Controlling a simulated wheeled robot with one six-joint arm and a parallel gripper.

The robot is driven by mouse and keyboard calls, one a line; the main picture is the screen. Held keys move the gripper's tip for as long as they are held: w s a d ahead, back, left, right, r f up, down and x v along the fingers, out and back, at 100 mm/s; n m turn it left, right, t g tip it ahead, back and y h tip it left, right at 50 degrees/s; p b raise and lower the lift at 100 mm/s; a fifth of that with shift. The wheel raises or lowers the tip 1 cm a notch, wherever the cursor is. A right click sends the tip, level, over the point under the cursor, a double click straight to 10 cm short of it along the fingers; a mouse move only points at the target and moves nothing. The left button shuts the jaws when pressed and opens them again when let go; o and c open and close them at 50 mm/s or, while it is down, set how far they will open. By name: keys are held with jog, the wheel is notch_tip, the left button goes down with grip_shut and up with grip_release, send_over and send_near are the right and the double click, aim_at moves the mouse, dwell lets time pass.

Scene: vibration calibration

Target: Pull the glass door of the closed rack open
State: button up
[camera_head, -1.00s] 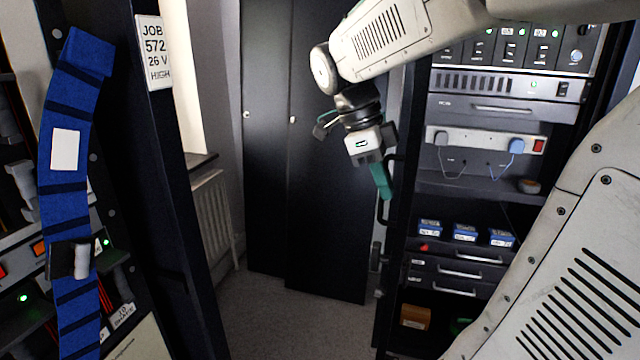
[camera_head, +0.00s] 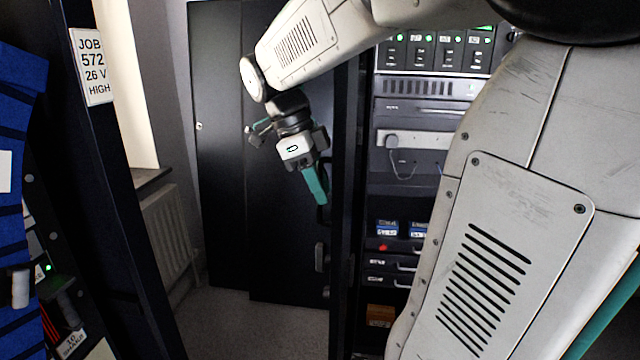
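The rack (camera_head: 430,107) stands right of centre, its shelves showing. Its glass door (camera_head: 345,230) shows as a narrow, nearly edge-on dark frame at the rack's left side, standing out from the front. I cannot make out the glass itself. The black door handle (camera_head: 323,214) is on the door's left side. My gripper (camera_head: 316,186) points down at the handle, its teal fingers overlapping the handle's upper part. Only one finger shows clearly, so I cannot tell whether they are shut on the handle. My arm hides the rack's right side.
A radiator (camera_head: 165,235) and dark cabinet doors (camera_head: 250,170) are behind. Bare floor (camera_head: 250,325) shows between the panel and the rack.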

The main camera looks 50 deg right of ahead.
jog(key=v, duration=0.7)
jog(key=shift+w+r, duration=0.2)
jog(key=shift+r, duration=0.15)
jog(key=shift+a, duration=0.1)
